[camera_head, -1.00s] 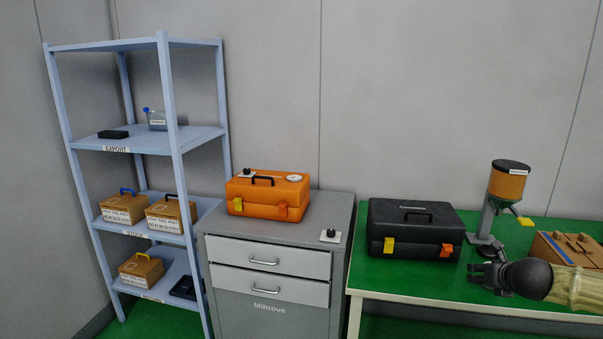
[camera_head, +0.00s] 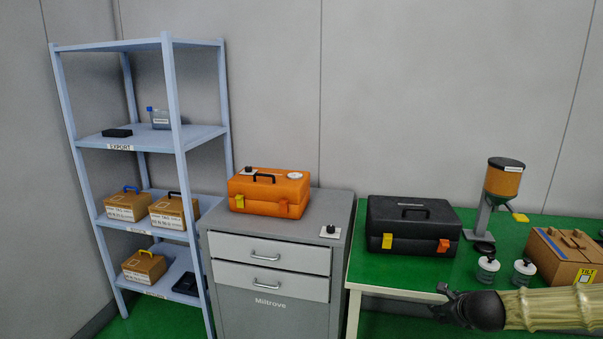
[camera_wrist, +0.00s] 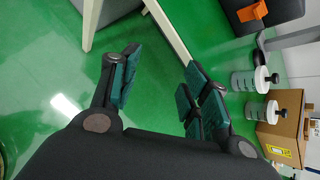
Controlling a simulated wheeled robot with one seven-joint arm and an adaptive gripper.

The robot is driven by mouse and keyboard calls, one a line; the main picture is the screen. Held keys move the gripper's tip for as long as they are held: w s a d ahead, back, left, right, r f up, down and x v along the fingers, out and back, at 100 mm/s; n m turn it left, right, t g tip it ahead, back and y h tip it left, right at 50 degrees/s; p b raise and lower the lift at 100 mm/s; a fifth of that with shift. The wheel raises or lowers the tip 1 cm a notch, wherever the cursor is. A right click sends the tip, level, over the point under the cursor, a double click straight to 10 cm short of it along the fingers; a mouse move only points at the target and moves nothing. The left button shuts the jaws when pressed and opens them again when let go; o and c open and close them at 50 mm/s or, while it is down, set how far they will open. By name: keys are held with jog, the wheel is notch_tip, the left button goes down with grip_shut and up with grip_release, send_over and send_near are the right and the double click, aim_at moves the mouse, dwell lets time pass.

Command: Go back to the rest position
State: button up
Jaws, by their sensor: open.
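My gripper (camera_head: 450,306) is at the lower right of the head view, in front of the green-topped table (camera_head: 395,270). Its arm, in a pale ribbed cover, comes in from the right edge. In the wrist view my gripper (camera_wrist: 158,88) has its two teal-padded fingers wide apart. Nothing is between them; the green floor (camera_wrist: 60,60) shows through the gap. The table's pale edge and leg lie beyond the fingers.
Two lidded jars (camera_head: 487,268), a brown box (camera_head: 565,255), a black case (camera_head: 412,226) and a dispenser (camera_head: 503,180) stand on the table. An orange case (camera_head: 268,191) sits on the grey drawer cabinet (camera_head: 270,310). A blue shelf (camera_head: 168,140) holds small boxes.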

jog(key=s+a+f+n+g+y, duration=0.1)
jog(key=s+a+f+n+g, duration=0.3)
jog(key=s+a+f+n, duration=1.3)
jog(key=s+f+n+g, duration=0.1)
jog(key=s+f+n, duration=0.2)
jog(key=s, duration=0.5)
jog(key=s+f+n+g, duration=0.2)
jog(key=s+f+n, duration=0.2)
jog(key=s, duration=0.5)
jog(key=s+f+n+g, duration=0.2)
jog(key=s+n, duration=0.4)
jog(key=s, duration=0.3)
jog(key=shift+s+f, duration=0.25)
jog(key=shift+f, duration=0.55)
jog(key=shift+a, duration=0.1)
jog(key=shift+c, duration=0.4)
